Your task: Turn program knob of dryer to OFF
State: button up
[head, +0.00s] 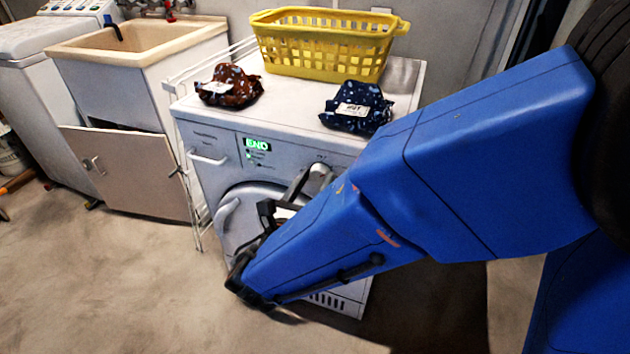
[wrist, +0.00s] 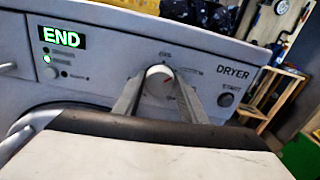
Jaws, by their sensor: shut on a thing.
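The white dryer (head: 222,150) stands ahead of me, with its display reading END in green. Its program knob (wrist: 160,84) is a round light knob with a dark pointer line, left of the word DRYER. In the wrist view my gripper (wrist: 163,78) has one finger on each side of the knob and is shut on it. The small print around the knob is too blurred to read. In the head view the knob (head: 319,170) shows at the fingertips, and my blue arm hides the right part of the dryer front.
A yellow basket (head: 325,68) and two patterned cloth bundles, one brown (head: 229,86) and one navy (head: 357,108), sit on the dryer. A sink cabinet (head: 130,170) with an open door stands to the left. The START button (wrist: 225,99) is right of the knob. The floor at front left is clear.

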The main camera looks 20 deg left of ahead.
jog(key=n, duration=0.5)
jog(key=shift+a, duration=0.15)
jog(key=shift+f+n, duration=0.1)
jog(key=shift+n, duration=1.9)
jog(key=o, duration=1)
jog(key=s, duration=0.5)
jog(key=s+a, duration=0.1)
jog(key=s, duration=1.1)
jog(key=shift+s+a, duration=0.2)
jog(key=shift+a, duration=0.05)
